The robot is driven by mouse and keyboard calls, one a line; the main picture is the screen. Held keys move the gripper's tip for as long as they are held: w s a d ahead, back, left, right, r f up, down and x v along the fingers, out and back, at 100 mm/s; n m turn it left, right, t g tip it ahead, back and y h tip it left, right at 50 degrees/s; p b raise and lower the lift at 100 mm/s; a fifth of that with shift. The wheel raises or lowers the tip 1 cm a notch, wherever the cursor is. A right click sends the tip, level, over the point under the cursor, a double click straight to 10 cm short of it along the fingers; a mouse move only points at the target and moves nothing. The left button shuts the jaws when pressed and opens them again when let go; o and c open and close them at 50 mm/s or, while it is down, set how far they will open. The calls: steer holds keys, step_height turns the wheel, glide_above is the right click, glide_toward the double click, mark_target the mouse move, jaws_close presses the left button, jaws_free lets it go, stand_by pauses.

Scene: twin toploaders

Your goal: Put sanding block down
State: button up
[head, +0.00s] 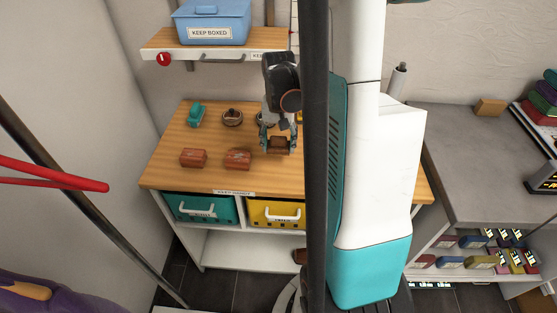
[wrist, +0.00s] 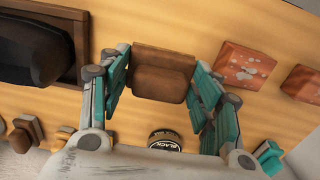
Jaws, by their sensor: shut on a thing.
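The sanding block (wrist: 160,73) is a brown block with a darker, rounded lower part. My gripper (wrist: 158,88) is shut on it, with teal-lined fingers on its two sides. In the head view my gripper (head: 279,148) points down over the middle of the wooden worktop (head: 215,132), and the brown block (head: 281,142) shows between its fingers. I cannot tell whether the block touches the worktop or hangs just above it.
Two reddish blocks (head: 193,158) (head: 238,159) lie left of my gripper. A teal tool (head: 196,114) and a round tin (head: 232,117) stand behind them. A shelf with a blue box (head: 212,22) hangs above.

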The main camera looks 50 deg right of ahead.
mark_target(278, 138)
steer(key=shift+f+b, duration=0.9)
steer(key=shift+f, duration=2.2)
steer(key=shift+f, duration=0.15)
steer(key=o, duration=0.9)
steer(key=shift+o, duration=0.2)
step_height(278, 138, up, 12)
steer(key=p, duration=0.4)
